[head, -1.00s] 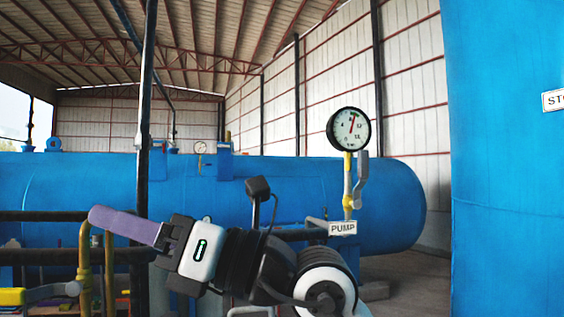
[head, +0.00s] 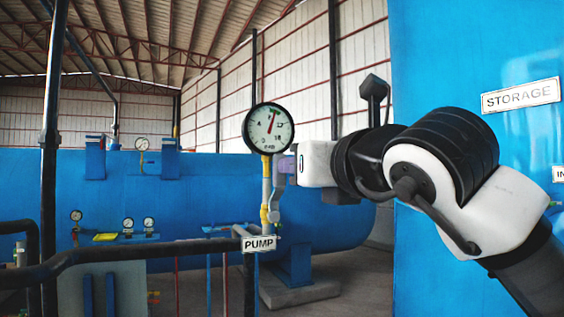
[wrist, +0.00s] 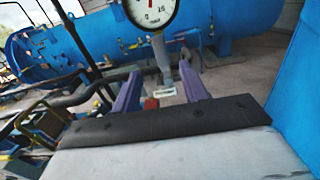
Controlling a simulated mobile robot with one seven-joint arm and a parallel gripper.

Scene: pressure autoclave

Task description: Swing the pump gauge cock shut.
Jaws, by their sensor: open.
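The pump gauge (head: 269,128) is a round white dial on a thin riser pipe with yellow fittings, above the PUMP label (head: 259,243). The cock's grey lever (head: 276,203) lies close along the right side of the riser, roughly upright; its upper part is partly hidden by my gripper. My gripper (head: 285,164) comes in from the right just below the dial, purple fingers at lever height. In the wrist view my gripper (wrist: 160,82) is open, with the riser (wrist: 162,60) seen between the fingers. I cannot tell whether a finger touches the lever.
A blue storage tank (head: 450,60) with a STORAGE sign (head: 521,95) stands close on the right. A dark horizontal pipe (head: 140,250) runs at lower left, in front of a long blue vessel (head: 110,190). Open air lies left of the gauge.

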